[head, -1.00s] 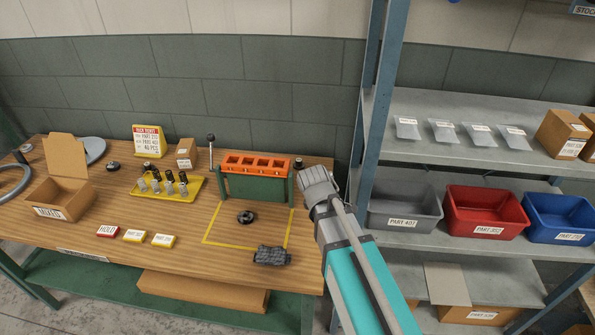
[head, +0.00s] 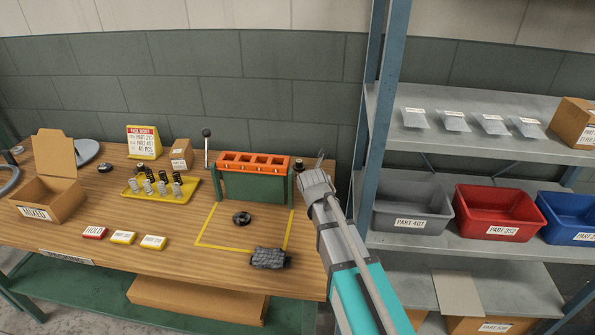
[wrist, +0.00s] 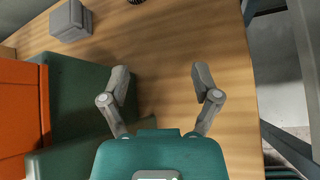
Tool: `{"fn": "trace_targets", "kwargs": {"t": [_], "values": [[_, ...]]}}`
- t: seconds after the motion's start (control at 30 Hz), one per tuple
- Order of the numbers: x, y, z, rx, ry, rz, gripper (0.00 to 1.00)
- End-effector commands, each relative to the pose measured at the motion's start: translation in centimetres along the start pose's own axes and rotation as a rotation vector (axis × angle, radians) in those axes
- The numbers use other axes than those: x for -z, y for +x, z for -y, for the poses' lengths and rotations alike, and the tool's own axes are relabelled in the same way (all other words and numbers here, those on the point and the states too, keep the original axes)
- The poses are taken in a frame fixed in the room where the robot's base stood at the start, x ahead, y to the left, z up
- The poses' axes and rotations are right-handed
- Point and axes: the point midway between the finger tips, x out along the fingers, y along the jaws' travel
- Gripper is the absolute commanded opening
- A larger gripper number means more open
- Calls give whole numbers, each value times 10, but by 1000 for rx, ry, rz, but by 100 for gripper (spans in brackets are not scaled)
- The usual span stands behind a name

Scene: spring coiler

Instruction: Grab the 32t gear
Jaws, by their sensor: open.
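A dark round gear-like part (head: 241,218) lies flat inside the yellow outline on the wooden bench. Another small dark round part (head: 299,163) stands by the back right of the orange-topped green fixture (head: 253,163). A third dark disc (head: 105,167) lies at the left. No tooth count is readable, so I cannot tell which is the 32t gear. My gripper (wrist: 158,80) is open and empty over bare wood in the wrist view. A dark toothed edge (wrist: 136,2) is cut off at the top of that view. In the head view my gripper (head: 319,172) is right of the fixture.
A blue shelf post (head: 375,110) stands close right of my arm. Grey (head: 410,222) and red (head: 497,226) bins sit on the shelf. A dark grey lumpy part (head: 270,258) lies at the bench front. A yellow tray (head: 136,193) holds several springs. A grey block (wrist: 70,20) shows in the wrist view.

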Motion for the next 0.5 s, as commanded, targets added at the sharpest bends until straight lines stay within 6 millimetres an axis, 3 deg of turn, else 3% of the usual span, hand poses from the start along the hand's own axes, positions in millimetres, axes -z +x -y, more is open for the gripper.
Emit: {"fn": "trace_targets", "kwargs": {"t": [0.2, 0.5], "values": [[-12, 20, -17, -82, -255, 119, 80], [-23, 28, -29, -122, -447, 220, 80]]}}
